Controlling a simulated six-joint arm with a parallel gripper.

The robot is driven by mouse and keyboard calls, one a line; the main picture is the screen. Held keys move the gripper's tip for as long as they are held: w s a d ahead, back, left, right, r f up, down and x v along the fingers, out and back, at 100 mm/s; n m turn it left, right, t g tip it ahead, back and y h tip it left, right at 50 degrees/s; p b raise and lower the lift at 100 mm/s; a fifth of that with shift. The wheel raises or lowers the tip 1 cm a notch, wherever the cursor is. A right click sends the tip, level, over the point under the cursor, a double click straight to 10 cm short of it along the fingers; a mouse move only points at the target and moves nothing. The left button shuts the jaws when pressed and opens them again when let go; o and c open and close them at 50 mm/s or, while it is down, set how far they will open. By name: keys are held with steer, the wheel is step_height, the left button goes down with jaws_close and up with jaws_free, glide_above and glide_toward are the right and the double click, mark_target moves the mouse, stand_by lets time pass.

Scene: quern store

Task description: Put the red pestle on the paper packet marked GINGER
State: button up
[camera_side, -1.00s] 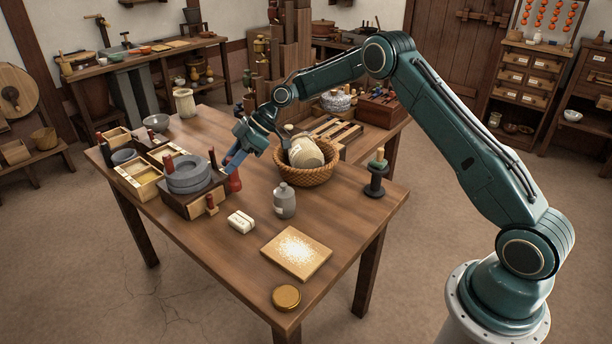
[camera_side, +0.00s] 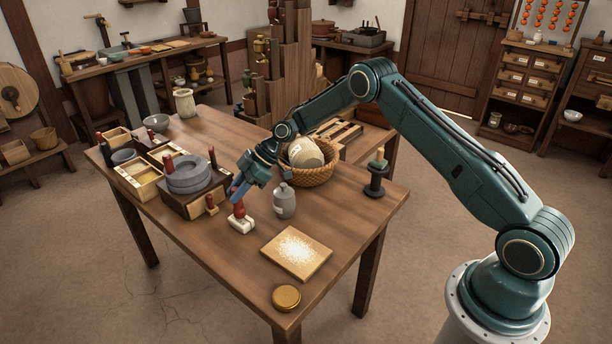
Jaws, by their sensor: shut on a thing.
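My gripper (camera_side: 238,193) is shut on the red pestle (camera_side: 239,211) and holds it upright, pointing down. The pestle's lower end is at the small white packet (camera_side: 241,226) on the table, in line with its top. I cannot tell whether the two touch or a small gap is left. Any marking on the packet is too small to read, and the pestle covers part of it. The pestle's upper part is hidden by my gripper's fingers.
A grey jar (camera_side: 285,201) stands close to the right of the packet, with a wicker basket (camera_side: 318,174) behind it. A stone quern (camera_side: 189,177) on a wooden base is to the left. A powdered board (camera_side: 297,253) and brass lid (camera_side: 286,298) lie nearer the front.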

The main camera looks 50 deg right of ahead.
steer(key=shift+f, duration=0.45)
steer(key=shift+f, duration=0.1)
steer(key=o, duration=1)
steer(key=v, duration=1.2)
